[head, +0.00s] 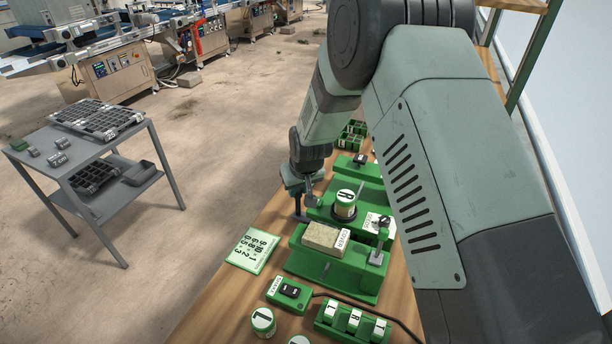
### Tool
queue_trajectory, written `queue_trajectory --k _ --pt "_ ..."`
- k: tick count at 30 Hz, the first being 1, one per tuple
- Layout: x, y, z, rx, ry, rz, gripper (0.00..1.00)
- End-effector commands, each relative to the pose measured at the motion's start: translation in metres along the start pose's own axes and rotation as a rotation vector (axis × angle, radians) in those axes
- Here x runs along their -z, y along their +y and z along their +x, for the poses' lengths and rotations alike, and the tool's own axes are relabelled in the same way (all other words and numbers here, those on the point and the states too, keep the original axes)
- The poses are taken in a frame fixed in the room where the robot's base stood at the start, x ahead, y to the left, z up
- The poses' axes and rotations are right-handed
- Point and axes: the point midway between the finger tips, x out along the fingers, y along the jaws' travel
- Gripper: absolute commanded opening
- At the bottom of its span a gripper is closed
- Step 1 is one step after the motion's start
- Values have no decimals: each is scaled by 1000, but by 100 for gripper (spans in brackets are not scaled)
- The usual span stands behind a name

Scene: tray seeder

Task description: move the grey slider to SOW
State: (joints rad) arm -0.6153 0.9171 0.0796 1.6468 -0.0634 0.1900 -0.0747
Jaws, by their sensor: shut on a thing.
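The green tray seeder (340,278) stands on the wooden bench. A round pot marked R (344,206) sits upright on its rear part, and a tan block (324,237) with a white label lies in front of it. My gripper (304,210) is low at the seeder's left rear edge, beside the R pot. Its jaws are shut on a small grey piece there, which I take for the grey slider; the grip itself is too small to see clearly. I cannot read a SOW mark.
A green card with numbers (253,250) lies left of the seeder. A switch box (289,293), a pot marked L (263,321) and a rack of lettered blocks (352,323) are in front. Green cell trays (351,137) are behind. A grey side table (98,170) stands left.

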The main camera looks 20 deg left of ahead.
Motion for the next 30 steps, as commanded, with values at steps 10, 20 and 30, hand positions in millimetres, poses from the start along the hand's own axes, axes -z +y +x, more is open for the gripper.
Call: queue_trajectory --k 10,20,30 --pt "-11 -12 -5 -1 1 1 0" --pt "-11 -13 -5 -1 1 1 30" --pt "-12 -13 -5 0 1 1 50"
